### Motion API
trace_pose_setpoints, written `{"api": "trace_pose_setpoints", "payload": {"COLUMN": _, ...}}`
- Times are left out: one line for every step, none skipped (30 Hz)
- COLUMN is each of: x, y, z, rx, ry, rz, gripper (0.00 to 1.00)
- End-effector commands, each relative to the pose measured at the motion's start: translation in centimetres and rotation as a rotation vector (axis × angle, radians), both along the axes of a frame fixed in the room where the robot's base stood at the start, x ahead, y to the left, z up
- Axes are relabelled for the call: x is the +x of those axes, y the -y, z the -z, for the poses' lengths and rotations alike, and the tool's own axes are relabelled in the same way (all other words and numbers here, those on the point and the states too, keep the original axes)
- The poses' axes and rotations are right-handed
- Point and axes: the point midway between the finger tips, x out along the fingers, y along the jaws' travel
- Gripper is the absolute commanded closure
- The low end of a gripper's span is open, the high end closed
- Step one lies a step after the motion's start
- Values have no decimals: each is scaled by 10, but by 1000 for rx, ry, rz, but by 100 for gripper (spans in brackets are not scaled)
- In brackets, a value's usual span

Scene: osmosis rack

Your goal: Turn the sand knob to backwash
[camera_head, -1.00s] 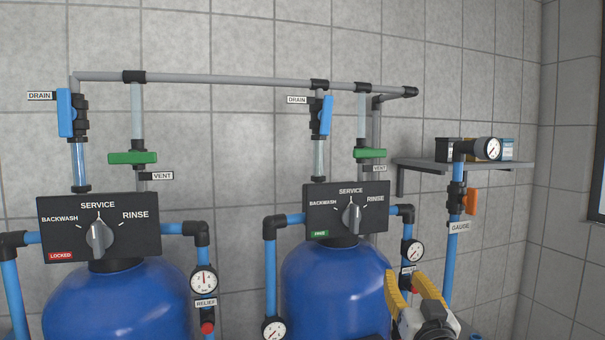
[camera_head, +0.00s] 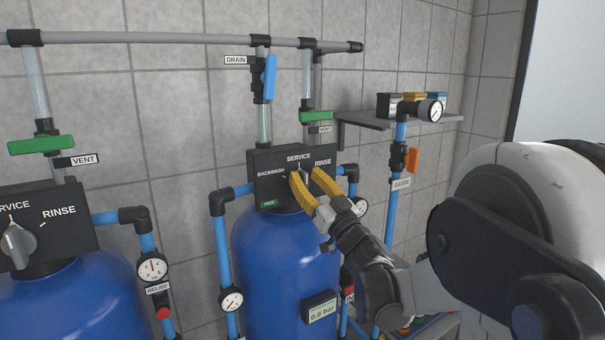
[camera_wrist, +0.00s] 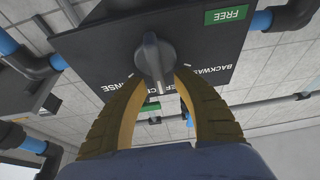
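A grey knob (camera_wrist: 153,60) sits on a black panel (camera_head: 263,160) marked BACKWASH, SERVICE and RINSE, with a green FREE tag (camera_head: 269,204). In the wrist view the panel is upside down and the knob's handle lies along the SERVICE direction, that label being partly hidden by my fingers. My gripper (camera_head: 307,176) has its yellow fingers spread at the panel, one on each side of the knob's handle; whether they touch it I cannot tell. In the head view the fingers hide most of the knob. No sand label is readable.
A second panel (camera_head: 80,238) with its own knob (camera_head: 17,246) stands at left. Blue pipes, gauges (camera_head: 152,267) and a pressure display (camera_head: 319,309) surround the blue tank (camera_head: 270,260). A shelf (camera_head: 370,121) is behind at right. Green (camera_head: 315,116) and blue (camera_head: 270,79) valve handles are above.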

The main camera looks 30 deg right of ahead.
Motion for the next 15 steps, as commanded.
{"api": "trace_pose_setpoints", "payload": {"x": 4, "y": 0, "z": -2, "rx": 0, "ry": 0, "rz": 0, "gripper": 66}}
{"api": "trace_pose_setpoints", "payload": {"x": 5, "y": 0, "z": -2, "rx": 0, "ry": 0, "rz": 0, "gripper": 66}}
{"api": "trace_pose_setpoints", "payload": {"x": 7, "y": 0, "z": -3, "rx": 0, "ry": 0, "rz": 0, "gripper": 66}}
{"api": "trace_pose_setpoints", "payload": {"x": 7, "y": 0, "z": -3, "rx": 0, "ry": 0, "rz": 0, "gripper": 66}}
{"api": "trace_pose_setpoints", "payload": {"x": 8, "y": 0, "z": -3, "rx": 0, "ry": 0, "rz": 0, "gripper": 66}}
{"api": "trace_pose_setpoints", "payload": {"x": 8, "y": 0, "z": -3, "rx": 0, "ry": 0, "rz": 0, "gripper": 66}}
{"api": "trace_pose_setpoints", "payload": {"x": 8, "y": 0, "z": -3, "rx": -1, "ry": 0, "rz": 0, "gripper": 66}}
{"api": "trace_pose_setpoints", "payload": {"x": 8, "y": 0, "z": -3, "rx": -1, "ry": 0, "rz": 1, "gripper": 66}}
{"api": "trace_pose_setpoints", "payload": {"x": 8, "y": 0, "z": -3, "rx": -1, "ry": 0, "rz": 1, "gripper": 66}}
{"api": "trace_pose_setpoints", "payload": {"x": 8, "y": 0, "z": -3, "rx": 0, "ry": 0, "rz": 1, "gripper": 66}}
{"api": "trace_pose_setpoints", "payload": {"x": 8, "y": 0, "z": -3, "rx": 0, "ry": 0, "rz": 1, "gripper": 66}}
{"api": "trace_pose_setpoints", "payload": {"x": 8, "y": 0, "z": -3, "rx": 0, "ry": 0, "rz": 1, "gripper": 73}}
{"api": "trace_pose_setpoints", "payload": {"x": 8, "y": 0, "z": -3, "rx": 0, "ry": 0, "rz": 1, "gripper": 82}}
{"api": "trace_pose_setpoints", "payload": {"x": 8, "y": 0, "z": -3, "rx": -1, "ry": 0, "rz": 1, "gripper": 91}}
{"api": "trace_pose_setpoints", "payload": {"x": 8, "y": 0, "z": -3, "rx": -1, "ry": 0, "rz": 1, "gripper": 100}}
